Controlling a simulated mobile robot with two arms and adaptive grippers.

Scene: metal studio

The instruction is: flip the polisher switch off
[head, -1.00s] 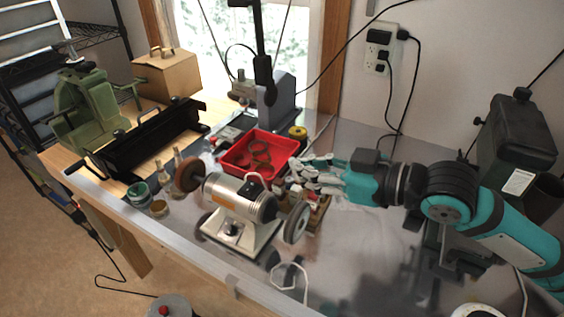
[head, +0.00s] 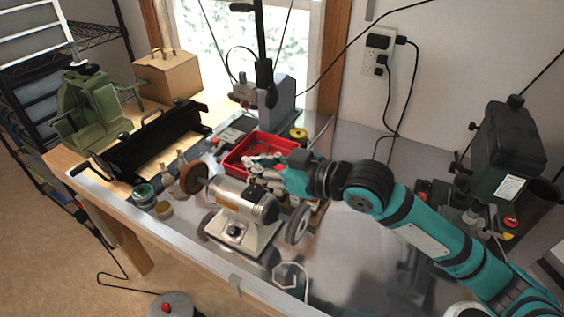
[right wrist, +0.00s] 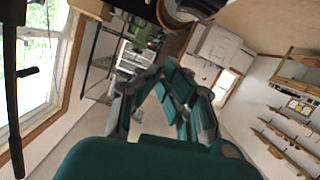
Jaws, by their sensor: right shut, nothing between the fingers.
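The polisher (head: 244,200) is a bench motor with a cream and metal body. A brown buffing wheel (head: 194,178) is on its left end and a grey wheel (head: 298,224) on its right. Its dark switch (head: 236,231) sits on the front of the pale base; its position is too small to tell. My right gripper (head: 256,169) is shut and empty, just behind and above the polisher body, over the red tray. In the right wrist view its teal and grey fingers (right wrist: 168,82) show, with no switch visible. My left gripper is not in view.
A red tray (head: 232,158) lies behind the polisher. A black tool (head: 150,145) and green machine (head: 90,108) are at the left. The metal bench is fairly clear right of the polisher.

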